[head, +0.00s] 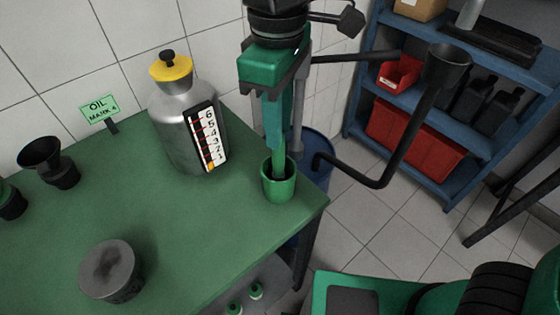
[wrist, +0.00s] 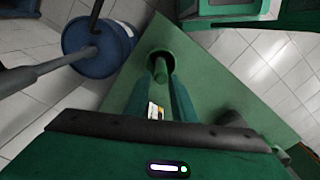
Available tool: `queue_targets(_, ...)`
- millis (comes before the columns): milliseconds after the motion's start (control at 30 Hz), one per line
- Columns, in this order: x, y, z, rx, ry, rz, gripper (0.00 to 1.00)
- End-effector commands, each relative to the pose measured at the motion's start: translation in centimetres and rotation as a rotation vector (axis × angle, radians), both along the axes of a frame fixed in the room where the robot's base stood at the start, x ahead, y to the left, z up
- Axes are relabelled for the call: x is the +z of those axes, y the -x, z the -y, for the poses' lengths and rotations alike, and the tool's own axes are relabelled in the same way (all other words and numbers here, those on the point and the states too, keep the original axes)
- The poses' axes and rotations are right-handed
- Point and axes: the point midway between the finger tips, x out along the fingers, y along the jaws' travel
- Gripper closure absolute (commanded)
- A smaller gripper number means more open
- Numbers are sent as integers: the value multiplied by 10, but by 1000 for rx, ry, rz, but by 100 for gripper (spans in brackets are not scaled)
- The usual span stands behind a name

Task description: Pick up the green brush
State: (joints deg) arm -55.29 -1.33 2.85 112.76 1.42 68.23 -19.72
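The green brush (head: 280,163) stands in a green cup (head: 265,188) at the right corner of the green table. Only its handle shows; the lower end is hidden in the cup. In the wrist view, the brush (wrist: 160,72) rises from the cup (wrist: 172,58), its near end close to the gap between my fingertips. My gripper (head: 275,143) points down over the cup. In the wrist view, my gripper (wrist: 157,84) has its fingers apart, with no visible grip on the handle.
A silver oil canister (head: 180,125) with a yellow cap stands left of the cup, near my arm. A dark funnel (head: 50,160) and a round grey part (head: 110,270) are farther left on the table (head: 180,230). A blue drum (wrist: 97,48) stands beyond the table's edge.

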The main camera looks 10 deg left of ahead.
Motion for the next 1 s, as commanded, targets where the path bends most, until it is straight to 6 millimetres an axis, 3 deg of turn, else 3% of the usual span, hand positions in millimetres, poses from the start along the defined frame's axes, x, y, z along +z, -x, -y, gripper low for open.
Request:
queue_targets(200, -36, 1, 0, 2, 3, -2, 77)
queue_targets(467, -51, 1, -1, 2, 0, 0, 77)
queue_targets(800, -99, 1, -1, 2, 3, -1, 77)
queue_targets(1000, -110, 1, -1, 2, -1, 1, 77)
